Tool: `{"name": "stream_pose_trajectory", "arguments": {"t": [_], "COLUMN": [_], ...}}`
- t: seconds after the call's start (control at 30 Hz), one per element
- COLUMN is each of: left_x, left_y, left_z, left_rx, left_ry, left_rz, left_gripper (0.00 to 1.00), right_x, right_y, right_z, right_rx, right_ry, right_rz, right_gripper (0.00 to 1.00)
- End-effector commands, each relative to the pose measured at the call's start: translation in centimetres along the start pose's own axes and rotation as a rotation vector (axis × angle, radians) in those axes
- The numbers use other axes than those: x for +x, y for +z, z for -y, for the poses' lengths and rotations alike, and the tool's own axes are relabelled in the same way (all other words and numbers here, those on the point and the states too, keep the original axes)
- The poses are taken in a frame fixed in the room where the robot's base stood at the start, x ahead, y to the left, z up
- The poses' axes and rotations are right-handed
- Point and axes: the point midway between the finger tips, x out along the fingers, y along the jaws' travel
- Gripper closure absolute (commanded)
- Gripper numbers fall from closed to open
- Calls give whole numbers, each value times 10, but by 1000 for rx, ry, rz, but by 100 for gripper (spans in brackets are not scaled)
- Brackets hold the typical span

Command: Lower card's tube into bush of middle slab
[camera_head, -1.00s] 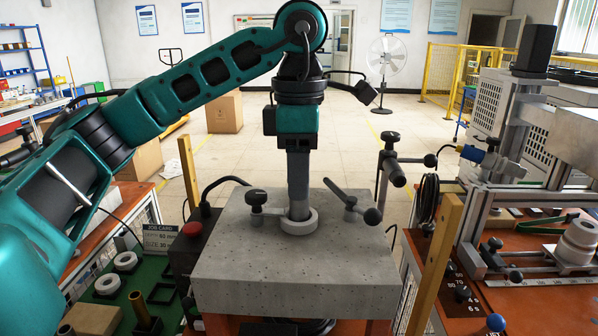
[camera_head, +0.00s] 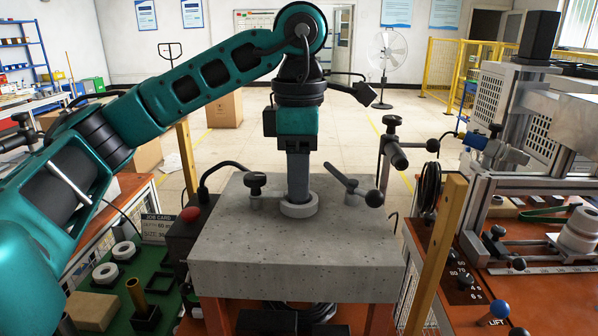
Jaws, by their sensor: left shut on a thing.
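The grey speckled slab (camera_head: 290,250) stands in front of me. The bush (camera_head: 299,204), a pale ring, sits on its top near the back edge. My left gripper (camera_head: 298,196) points straight down over the bush, its narrow fingers reaching to the ring's opening. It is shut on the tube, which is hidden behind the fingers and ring. I cannot tell how deep the tube sits. The job card (camera_head: 157,228) stands at the left. My right gripper is not in view.
Black-knobbed clamps (camera_head: 256,184) and (camera_head: 354,185) flank the bush closely. A wooden post (camera_head: 437,255) and a machine (camera_head: 540,150) stand right.

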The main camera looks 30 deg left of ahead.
Motion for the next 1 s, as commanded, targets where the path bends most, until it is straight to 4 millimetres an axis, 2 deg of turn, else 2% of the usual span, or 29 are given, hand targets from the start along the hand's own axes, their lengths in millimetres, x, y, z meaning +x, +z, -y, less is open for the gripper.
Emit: {"name": "stream_pose_trajectory", "arguments": {"t": [0.27, 0.47, 0.5, 0.77, 1.0], "left_x": [9, 7, 7, 8, 8], "left_y": [0, 0, 0, 0, 0], "left_z": [0, 0, 0, 0, 0], "left_rx": [0, 0, 0, 0, 0], "left_ry": [1, 1, 1, 1, 0], "left_rz": [1, 1, 1, 1, 0], "left_gripper": [100, 100, 65, 40, 39], "right_x": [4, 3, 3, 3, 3], "right_y": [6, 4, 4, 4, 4], "right_z": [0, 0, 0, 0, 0], "right_rx": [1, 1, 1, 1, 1], "right_ry": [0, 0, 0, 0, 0], "right_rz": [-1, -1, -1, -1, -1], "right_gripper": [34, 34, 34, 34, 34]}}
